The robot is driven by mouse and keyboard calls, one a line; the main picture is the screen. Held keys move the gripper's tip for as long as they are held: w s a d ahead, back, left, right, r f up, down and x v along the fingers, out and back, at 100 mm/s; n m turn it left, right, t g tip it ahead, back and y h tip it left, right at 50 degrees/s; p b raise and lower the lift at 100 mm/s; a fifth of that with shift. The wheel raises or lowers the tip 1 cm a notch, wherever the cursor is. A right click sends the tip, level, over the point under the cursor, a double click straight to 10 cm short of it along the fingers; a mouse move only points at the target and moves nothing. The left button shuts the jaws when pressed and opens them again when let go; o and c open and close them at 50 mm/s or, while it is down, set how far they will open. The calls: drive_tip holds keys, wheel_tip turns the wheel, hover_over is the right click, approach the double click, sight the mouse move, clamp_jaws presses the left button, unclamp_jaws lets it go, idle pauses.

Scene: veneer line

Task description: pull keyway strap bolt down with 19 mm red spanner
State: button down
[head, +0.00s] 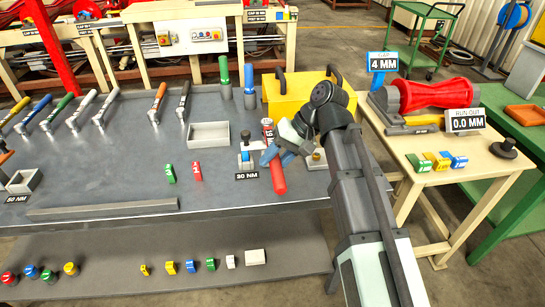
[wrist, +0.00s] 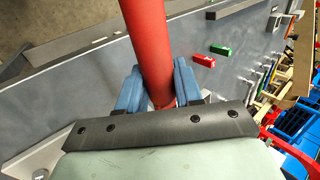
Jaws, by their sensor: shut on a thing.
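The red spanner (head: 278,178) is held between my gripper's (head: 276,154) blue fingers at the right part of the grey bench. Its red handle points toward the bench's front edge. In the wrist view, the handle (wrist: 147,40) runs up between the two blue fingers (wrist: 153,88), which are closed against it. A small fixture (head: 244,160) with blue and white parts stands just left of my gripper, behind a "30 NM" label (head: 247,176). The spanner's jaw and the strap bolt are hidden or too small to make out.
A white tray (head: 208,135) and small green (head: 170,173) and red (head: 196,171) blocks lie left of the gripper. A yellow box (head: 290,92) stands behind it. Several coloured-handled tools lie at the back left. The bench's front middle is mostly clear.

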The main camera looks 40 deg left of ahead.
drive_tip(key=shift+f, duration=0.9)
idle(0.7)
drive_tip(key=s+a+m+t+y, duration=0.2)
drive_tip(key=s+a+m+t, duration=0.2)
drive_tip(key=a+m, duration=0.4)
drive_tip(key=shift+s+a+m+t, duration=0.3)
drive_tip(key=shift+a+t, duration=0.1)
drive_tip(key=shift+a, duration=0.85)
idle(1.5)
drive_tip(key=shift+d, duration=0.15)
idle(0.4)
drive_tip(key=shift+d+n+g, duration=0.3)
drive_tip(key=shift+d+n, duration=0.1)
